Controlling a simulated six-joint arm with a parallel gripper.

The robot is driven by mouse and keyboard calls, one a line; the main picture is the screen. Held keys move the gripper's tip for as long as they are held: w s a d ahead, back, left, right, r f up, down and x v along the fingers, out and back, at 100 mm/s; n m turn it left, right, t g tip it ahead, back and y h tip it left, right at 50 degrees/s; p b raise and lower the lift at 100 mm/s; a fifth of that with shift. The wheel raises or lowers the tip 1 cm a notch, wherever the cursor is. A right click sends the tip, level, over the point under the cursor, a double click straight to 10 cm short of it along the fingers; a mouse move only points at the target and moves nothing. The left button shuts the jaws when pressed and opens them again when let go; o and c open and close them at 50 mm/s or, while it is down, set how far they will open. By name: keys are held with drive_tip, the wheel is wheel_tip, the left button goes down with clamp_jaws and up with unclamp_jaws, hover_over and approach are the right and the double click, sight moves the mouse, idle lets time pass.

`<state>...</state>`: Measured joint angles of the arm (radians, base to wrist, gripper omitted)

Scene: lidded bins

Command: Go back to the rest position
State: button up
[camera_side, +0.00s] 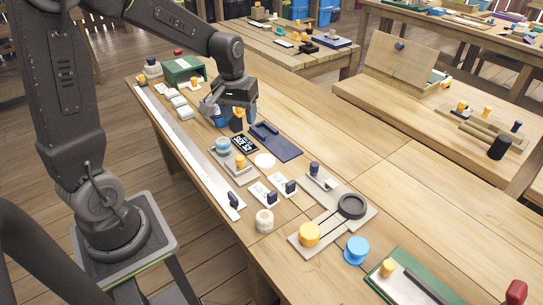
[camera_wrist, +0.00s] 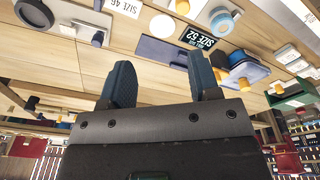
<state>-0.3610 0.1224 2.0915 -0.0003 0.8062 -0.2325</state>
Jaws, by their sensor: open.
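My gripper (camera_side: 235,117) is above the left part of the near bench, pointing down, over the area beside the dark blue tray. In the wrist view my gripper (camera_wrist: 162,78) shows two separate dark blue fingers with nothing between them. The dark blue tray (camera_side: 284,149) lies flat just right of the gripper, and it shows beyond the fingers in the wrist view (camera_wrist: 160,48). A black SIZE 52 card (camera_side: 244,145) lies beside it. Whether the fingertips touch anything below is hard to tell in the side view.
A green box (camera_side: 183,69) stands at the bench's far left end. A white disc (camera_side: 264,160), a cream cylinder (camera_side: 264,220), a blue spool (camera_side: 356,250) and a grey plate with a black ring (camera_side: 351,206) are spread nearer. The bench's right side is largely bare.

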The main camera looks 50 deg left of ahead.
drive_tip(key=s+d+r+m+t, duration=0.2)
drive_tip(key=s+d+r+m, duration=0.1)
drive_tip(key=s+d+r, duration=0.2)
drive_tip(key=s+d+r+m+t, duration=0.2)
drive_tip(key=s+d+r+m, duration=0.1)
drive_tip(key=s+d, duration=0.5)
drive_tip(key=shift+s+r+m, duration=0.4)
drive_tip(key=shift+s+r, duration=0.5)
drive_tip(key=shift+s, duration=0.2)
